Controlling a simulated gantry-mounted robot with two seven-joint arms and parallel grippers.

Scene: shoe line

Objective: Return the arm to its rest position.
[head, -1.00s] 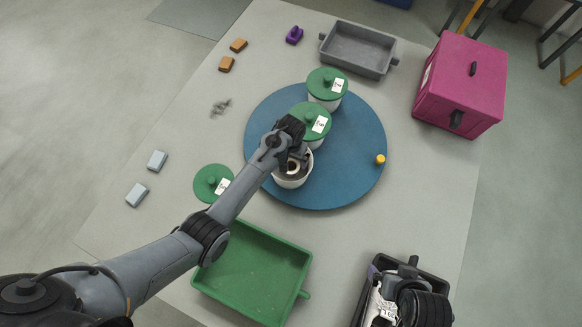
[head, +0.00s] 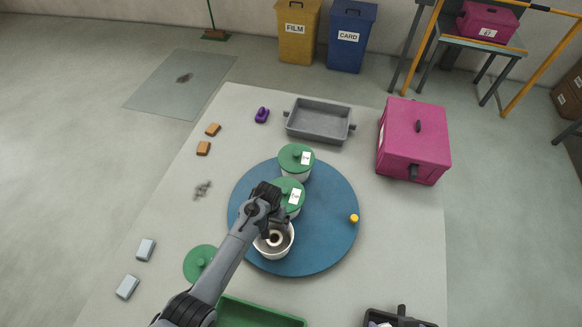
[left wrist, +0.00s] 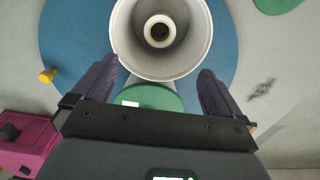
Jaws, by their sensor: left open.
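My left gripper (head: 268,207) is above the blue round turntable (head: 335,235), just over an open white pot (head: 274,243). In the left wrist view my left gripper (left wrist: 158,85) has its two dark fingers wide apart with nothing between them. The open pot (left wrist: 190,62) is beyond the fingertips, with a ring-shaped piece inside it. In the head view my left forearm hides part of the table and of a green lid (head: 200,262). My right gripper is out of view.
Two green-lidded pots (head: 296,158) stand behind the open pot. A yellow knob (head: 354,218) is on the turntable's right. A green tray (head: 262,315) lies near the forearm. A grey tray (head: 320,122) and a magenta box (head: 414,140) are at the back.

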